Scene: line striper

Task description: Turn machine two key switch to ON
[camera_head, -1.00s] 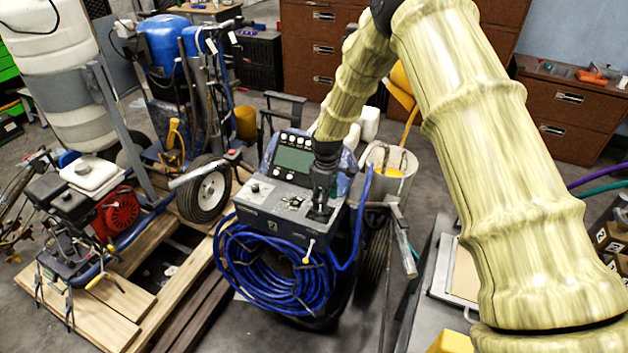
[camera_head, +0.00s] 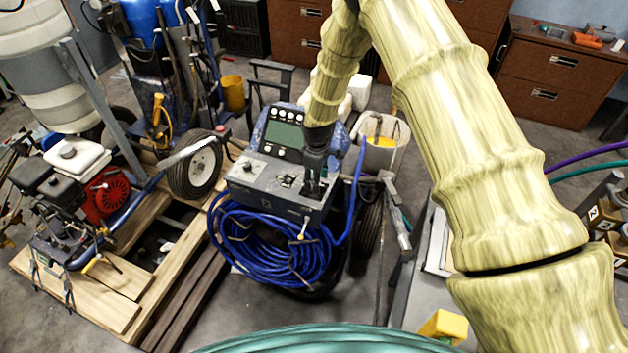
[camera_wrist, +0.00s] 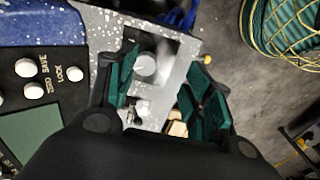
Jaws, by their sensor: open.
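The line striper (camera_head: 262,196) with a coiled blue hose (camera_head: 262,243) stands in the middle of the head view, a label like "2" on its grey control box front. My gripper (camera_head: 313,184) points down at the right part of this box. In the wrist view my gripper (camera_wrist: 163,98) is open, its green-padded fingers spread over the speckled grey panel (camera_wrist: 158,112). A round silver knob or switch (camera_wrist: 145,66) shows between them; small pale parts lie lower, partly hidden. I cannot tell which part is the key switch or its position, nor whether the fingers touch anything.
A display panel with white buttons (camera_wrist: 50,80) sits beside the fingers. Another machine with a red engine (camera_head: 107,193) stands on wooden boards at left.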

